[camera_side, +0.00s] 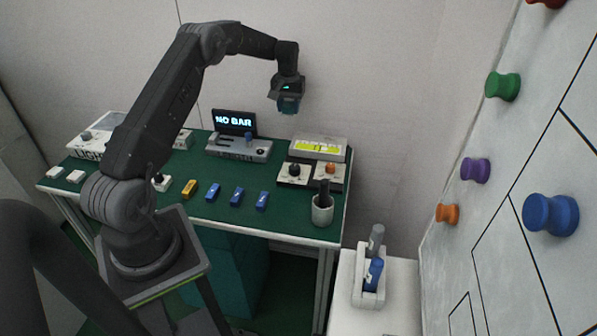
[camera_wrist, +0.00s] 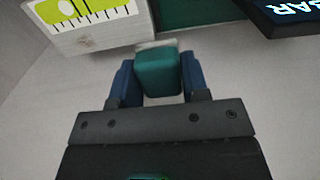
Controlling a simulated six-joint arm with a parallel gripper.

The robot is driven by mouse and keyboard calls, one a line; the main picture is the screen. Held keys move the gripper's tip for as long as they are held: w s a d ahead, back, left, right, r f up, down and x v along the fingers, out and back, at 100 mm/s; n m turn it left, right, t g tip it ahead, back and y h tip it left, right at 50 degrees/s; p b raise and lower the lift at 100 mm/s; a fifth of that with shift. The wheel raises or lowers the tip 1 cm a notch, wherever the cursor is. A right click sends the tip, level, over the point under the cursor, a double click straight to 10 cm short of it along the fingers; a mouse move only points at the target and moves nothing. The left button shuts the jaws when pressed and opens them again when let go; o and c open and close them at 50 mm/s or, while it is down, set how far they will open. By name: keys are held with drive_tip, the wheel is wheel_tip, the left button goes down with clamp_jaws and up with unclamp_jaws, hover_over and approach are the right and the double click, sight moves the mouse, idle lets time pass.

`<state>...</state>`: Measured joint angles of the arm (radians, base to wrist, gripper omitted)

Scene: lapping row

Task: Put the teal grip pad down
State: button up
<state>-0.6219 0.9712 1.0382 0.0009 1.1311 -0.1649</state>
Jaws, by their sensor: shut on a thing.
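The teal grip pad (camera_wrist: 158,73) is a small block held between the blue fingers of my gripper (camera_wrist: 158,84) in the wrist view. In the side view my gripper (camera_side: 289,104) is high above the back of the green table, between the display and the yellow-marked box. The pad is small and dark there, and hard to tell from the fingers. My gripper is shut on the pad and holds it in the air, apart from any surface.
Below are a "NO BAR" display (camera_side: 235,123), a box with a yellow label (camera_side: 318,148), knob units (camera_side: 294,173) and a grey cup (camera_side: 322,210). Several blue blocks (camera_side: 237,196) and a yellow block (camera_side: 189,189) line the green table (camera_side: 290,220). A pegged wall (camera_side: 500,150) stands right.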

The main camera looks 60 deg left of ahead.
drive_tip(key=s+d+f, duration=0.1)
drive_tip(key=s+d, duration=0.7)
drive_tip(key=s, duration=0.3)
drive_tip(key=s+d+f, duration=0.1)
drive_tip(key=s+d, duration=0.6)
drive_tip(key=s, duration=0.5)
hover_over(288, 211)
wheel_tip(288, 211, down, 7)
drive_tip(key=shift+f, duration=2.2)
drive_tip(key=shift+f, duration=0.15)
drive_tip(key=o, duration=0.8)
